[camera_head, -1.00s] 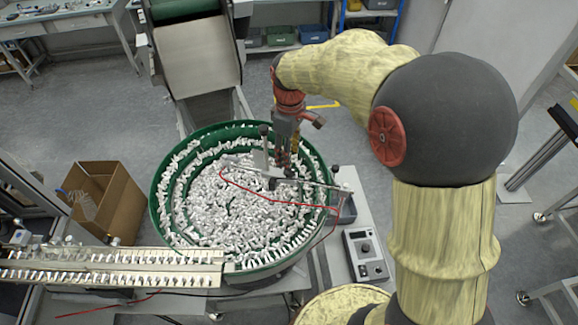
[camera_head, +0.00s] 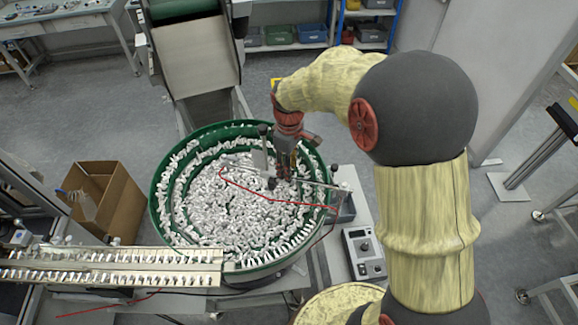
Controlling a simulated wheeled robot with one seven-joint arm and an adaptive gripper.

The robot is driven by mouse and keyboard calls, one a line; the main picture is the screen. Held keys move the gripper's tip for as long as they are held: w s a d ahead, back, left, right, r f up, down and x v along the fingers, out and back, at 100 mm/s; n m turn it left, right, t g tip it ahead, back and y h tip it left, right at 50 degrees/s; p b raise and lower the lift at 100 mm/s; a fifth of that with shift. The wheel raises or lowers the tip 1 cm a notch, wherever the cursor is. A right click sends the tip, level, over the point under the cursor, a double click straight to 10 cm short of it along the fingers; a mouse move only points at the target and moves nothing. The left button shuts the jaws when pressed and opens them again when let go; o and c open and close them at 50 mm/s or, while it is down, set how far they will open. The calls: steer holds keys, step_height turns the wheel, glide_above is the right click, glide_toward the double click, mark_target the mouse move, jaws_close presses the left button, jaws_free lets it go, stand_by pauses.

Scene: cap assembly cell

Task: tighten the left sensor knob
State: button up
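A thin metal sensor bar (camera_head: 312,184) with a red cable crosses the right half of the green bowl (camera_head: 158,205). A dark knob (camera_head: 263,130) tops a thin upright post on its left side. Another small dark knob (camera_head: 334,168) sits at the bar's right end. My gripper (camera_head: 285,172) points down over the bowl, just right of the left post and close to the bar. Its fingers are small and dark against the sensor parts, so I cannot tell whether they are open, shut or touching a knob.
White caps (camera_head: 230,205) fill the bowl. A metal feed track (camera_head: 110,268) runs off to the left. A cardboard box (camera_head: 125,205) stands left of the bowl. A control box (camera_head: 364,254) sits at right on the bench. A hopper chute (camera_head: 195,55) rises behind.

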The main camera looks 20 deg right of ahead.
steer(key=c, duration=0.8)
steer(key=shift+c, duration=0.2)
steer(key=shift+m, duration=0.3)
steer(key=m, duration=0.4)
steer(key=shift+m, duration=0.3)
steer(key=m, duration=0.4)
steer(key=shift+a+m+b, duration=0.1)
steer(key=shift+m+b, duration=0.2)
steer(key=m, duration=1.2)
steer(key=shift+m, duration=0.4)
